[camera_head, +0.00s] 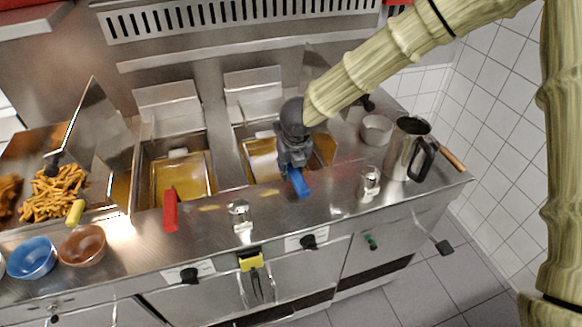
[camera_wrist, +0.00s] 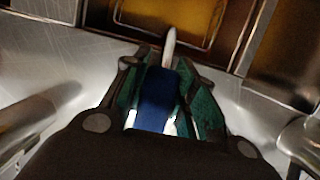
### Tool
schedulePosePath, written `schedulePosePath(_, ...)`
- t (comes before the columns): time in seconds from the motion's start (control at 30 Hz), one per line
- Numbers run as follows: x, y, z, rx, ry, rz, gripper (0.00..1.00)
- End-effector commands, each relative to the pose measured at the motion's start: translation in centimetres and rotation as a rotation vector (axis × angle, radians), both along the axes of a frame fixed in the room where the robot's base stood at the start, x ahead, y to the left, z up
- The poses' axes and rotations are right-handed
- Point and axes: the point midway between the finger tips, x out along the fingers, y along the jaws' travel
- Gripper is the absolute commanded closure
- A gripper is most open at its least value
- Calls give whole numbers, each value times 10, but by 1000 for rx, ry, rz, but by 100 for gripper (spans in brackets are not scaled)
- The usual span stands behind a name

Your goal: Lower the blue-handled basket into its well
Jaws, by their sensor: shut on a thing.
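My gripper (camera_head: 296,166) is shut on the blue handle (camera_head: 299,183) at the front edge of the right fryer well (camera_head: 240,133). In the wrist view the blue handle (camera_wrist: 159,98) lies between the two dark green finger pads, with a pale metal stem (camera_wrist: 170,48) running from it toward the well. Golden oil (camera_head: 262,160) shows in the well left of my gripper. The basket body is mostly hidden behind my gripper and arm, so I cannot tell its depth in the well.
A red-handled basket (camera_head: 170,209) is at the left well. Fries (camera_head: 55,193) lie far left by a yellow handle (camera_head: 75,212). Two shakers (camera_head: 240,215) (camera_head: 369,183) stand on the front counter. A steel jug (camera_head: 404,150) and small pot (camera_head: 376,130) stand right.

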Motion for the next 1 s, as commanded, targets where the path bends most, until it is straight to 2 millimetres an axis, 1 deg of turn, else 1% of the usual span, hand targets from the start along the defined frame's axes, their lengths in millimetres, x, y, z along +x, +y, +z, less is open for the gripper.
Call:
schedulePosePath(0.03, 0, 0, 1, 0, -1, 0, 67)
schedulePosePath(0.13, 0, 0, 1, 0, -1, 0, 49)
schedulePosePath(0.17, 0, 0, 0, 0, -1, 0, 48)
schedulePosePath(0.43, 0, 0, 0, 0, 1, 0, 48)
schedulePosePath(0.57, -1, -1, 6, 0, 0, -1, 48)
schedulePosePath(0.67, -4, -1, 16, 1, -1, -1, 48)
schedulePosePath(1.0, -19, -7, 75, 2, -2, -2, 48)
